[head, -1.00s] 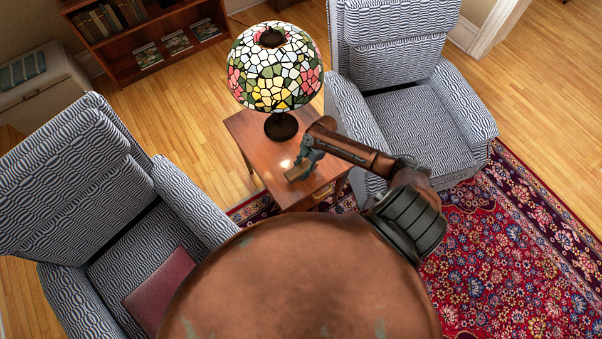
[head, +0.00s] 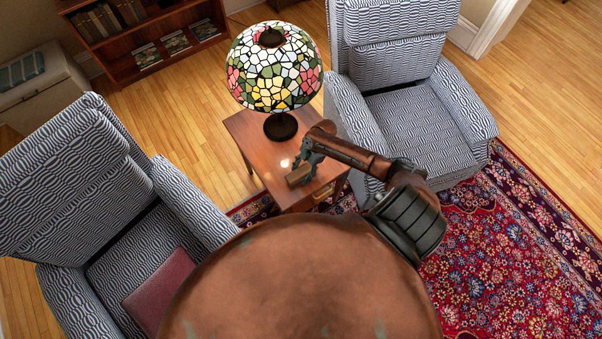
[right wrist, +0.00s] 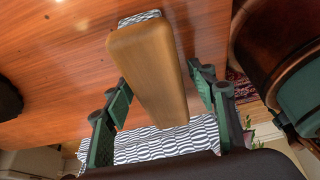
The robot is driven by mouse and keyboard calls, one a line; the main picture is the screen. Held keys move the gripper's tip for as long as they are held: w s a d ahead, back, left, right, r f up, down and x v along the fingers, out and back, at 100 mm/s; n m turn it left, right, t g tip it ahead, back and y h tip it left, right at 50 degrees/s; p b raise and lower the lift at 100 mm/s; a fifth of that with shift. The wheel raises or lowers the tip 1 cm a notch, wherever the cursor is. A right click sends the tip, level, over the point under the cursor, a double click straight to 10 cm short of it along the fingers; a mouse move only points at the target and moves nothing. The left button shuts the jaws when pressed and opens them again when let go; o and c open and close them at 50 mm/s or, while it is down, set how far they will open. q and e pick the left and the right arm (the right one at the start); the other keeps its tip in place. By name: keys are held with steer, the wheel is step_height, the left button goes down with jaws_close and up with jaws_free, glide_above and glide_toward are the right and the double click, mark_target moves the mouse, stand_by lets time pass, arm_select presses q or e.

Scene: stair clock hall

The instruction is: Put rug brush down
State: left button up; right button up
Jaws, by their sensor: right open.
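The rug brush (head: 298,176) is a wooden block at the front edge area of the small side table (head: 246,124). In the right wrist view the brush (right wrist: 150,70) shows as a long brown block running between the fingers. My right gripper (head: 308,163) is over the table's front part, at the brush. In the right wrist view my right gripper (right wrist: 163,92) is open, with a finger on each side of the brush and visible gaps. The brush's underside is hidden, so its contact with the tabletop cannot be told for sure. My left gripper is not in view.
A stained-glass lamp (head: 274,75) stands on the table behind my gripper. Striped armchairs stand left (head: 75,190) and right (head: 415,110) of the table. A red patterned rug (head: 510,250) covers the floor at right. A bookcase (head: 150,35) stands at the back.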

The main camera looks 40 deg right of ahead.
steer(key=shift+r, duration=0.1)
steer(key=p+v, duration=0.1)
steer(key=v, duration=1.1)
steer(key=shift+p, duration=0.3)
steer(key=shift+s+a, duration=0.1)
steer(key=shift+a, duration=0.05)
